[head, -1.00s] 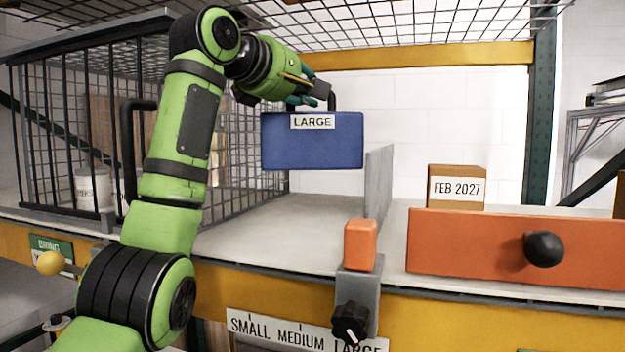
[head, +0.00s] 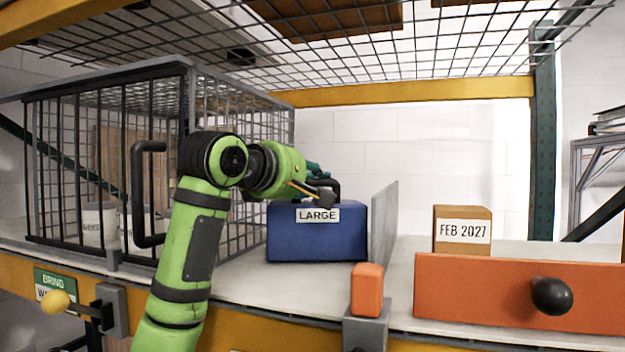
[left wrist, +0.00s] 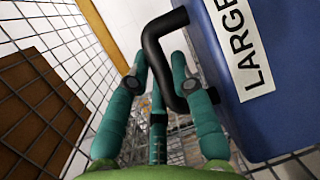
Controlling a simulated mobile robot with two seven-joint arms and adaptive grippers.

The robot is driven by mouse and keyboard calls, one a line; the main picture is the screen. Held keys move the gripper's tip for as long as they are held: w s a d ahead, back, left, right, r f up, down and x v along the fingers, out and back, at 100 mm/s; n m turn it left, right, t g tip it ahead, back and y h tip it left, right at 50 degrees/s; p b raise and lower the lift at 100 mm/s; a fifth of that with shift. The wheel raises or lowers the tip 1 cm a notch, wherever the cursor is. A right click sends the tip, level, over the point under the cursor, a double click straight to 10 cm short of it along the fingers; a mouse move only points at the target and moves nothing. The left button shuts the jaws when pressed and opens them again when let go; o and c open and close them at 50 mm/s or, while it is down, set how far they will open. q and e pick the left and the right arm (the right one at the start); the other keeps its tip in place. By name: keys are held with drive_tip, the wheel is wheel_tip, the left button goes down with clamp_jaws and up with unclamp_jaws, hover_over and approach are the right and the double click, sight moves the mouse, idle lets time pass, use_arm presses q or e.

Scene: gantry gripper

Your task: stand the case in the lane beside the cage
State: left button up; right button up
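The blue case (head: 318,238), labelled LARGE, is upright with its black handle on top. It is in the lane (head: 250,282) between the wire cage (head: 238,190) and the thin grey divider (head: 384,222), nearer the divider. Its bottom is at shelf level; I cannot tell whether it bears fully on the shelf. My left gripper (head: 325,188) is at the handle. In the left wrist view the teal fingers (left wrist: 160,82) close around the black handle bar, and the case (left wrist: 270,90) fills the right side. My right gripper is not in view.
A brown FEB 2027 box (head: 462,230) and an orange panel with a black knob (head: 520,290) are right of the divider. An orange block (head: 367,289) stands at the shelf's front edge. A wire mesh deck (head: 400,45) hangs overhead. The cage's black handle (head: 140,195) juts out front.

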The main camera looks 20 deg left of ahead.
use_arm(q)
drive_tip(key=o, duration=0.3)
drive_tip(key=shift+s, duration=0.1)
drive_tip(key=shift+s+a+b, duration=0.15)
drive_tip(key=shift+s+b, duration=0.15)
drive_tip(key=shift+b, duration=0.15)
drive_tip(key=b+v, duration=0.6)
drive_tip(key=v, duration=0.5)
drive_tip(key=shift+b, duration=0.35)
drive_tip(key=shift+s+r, duration=0.1)
